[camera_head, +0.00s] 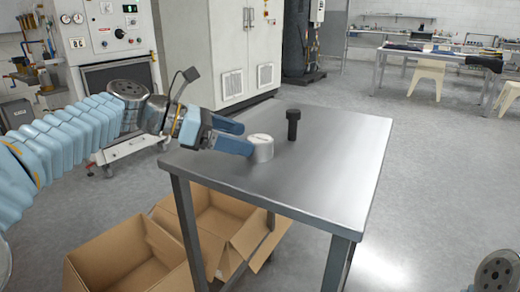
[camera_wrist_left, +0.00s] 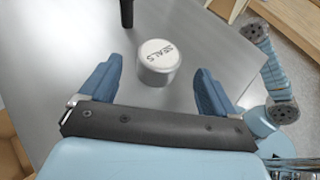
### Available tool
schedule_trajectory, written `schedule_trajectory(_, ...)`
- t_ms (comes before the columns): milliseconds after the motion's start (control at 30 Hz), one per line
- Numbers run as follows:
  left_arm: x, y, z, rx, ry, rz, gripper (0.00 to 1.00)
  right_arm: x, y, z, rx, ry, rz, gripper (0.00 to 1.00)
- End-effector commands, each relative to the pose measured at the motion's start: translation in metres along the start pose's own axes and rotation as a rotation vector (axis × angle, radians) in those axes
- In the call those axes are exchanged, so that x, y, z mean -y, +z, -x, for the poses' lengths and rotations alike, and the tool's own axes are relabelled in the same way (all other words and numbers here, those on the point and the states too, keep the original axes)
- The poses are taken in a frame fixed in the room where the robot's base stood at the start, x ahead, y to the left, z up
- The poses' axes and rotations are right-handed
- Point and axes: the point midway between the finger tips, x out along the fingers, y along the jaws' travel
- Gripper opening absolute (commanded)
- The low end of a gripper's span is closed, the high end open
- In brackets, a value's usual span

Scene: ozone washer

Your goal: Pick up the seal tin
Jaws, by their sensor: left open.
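The seal tin (camera_head: 260,149) is a short silver cylinder standing upright on the metal table (camera_head: 330,165). In the left wrist view the tin (camera_wrist_left: 158,62) has "SEALS" on its lid. My left gripper (camera_head: 243,136) reaches in from the left over the table, its blue fingers close to the tin. In the left wrist view the gripper (camera_wrist_left: 162,85) is open, with one finger to each side and the tin between and just ahead of the fingertips. It holds nothing. My right gripper is not in view.
A black bolt-like part (camera_head: 293,124) stands upright on the table behind and right of the tin. Open cardboard boxes (camera_head: 125,252) sit below the table at the left. The table's right and front parts are clear. A grey cabinet (camera_head: 222,50) stands behind.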

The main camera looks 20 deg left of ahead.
Motion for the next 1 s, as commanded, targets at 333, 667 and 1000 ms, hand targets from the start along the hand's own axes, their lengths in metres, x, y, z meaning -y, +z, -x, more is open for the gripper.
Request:
schedule_trajectory(333,-0.002,0.003,-0.047,0.0,-0.001,0.001,0.9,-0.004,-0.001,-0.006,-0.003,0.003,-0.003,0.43)
schedule_trajectory(667,-0.002,0.004,-0.055,0.0,0.001,0.0,0.89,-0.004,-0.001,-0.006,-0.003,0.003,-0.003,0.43)
schedule_trajectory(1000,-0.002,0.004,-0.054,0.0,0.001,0.0,0.36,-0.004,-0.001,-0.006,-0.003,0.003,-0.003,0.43)
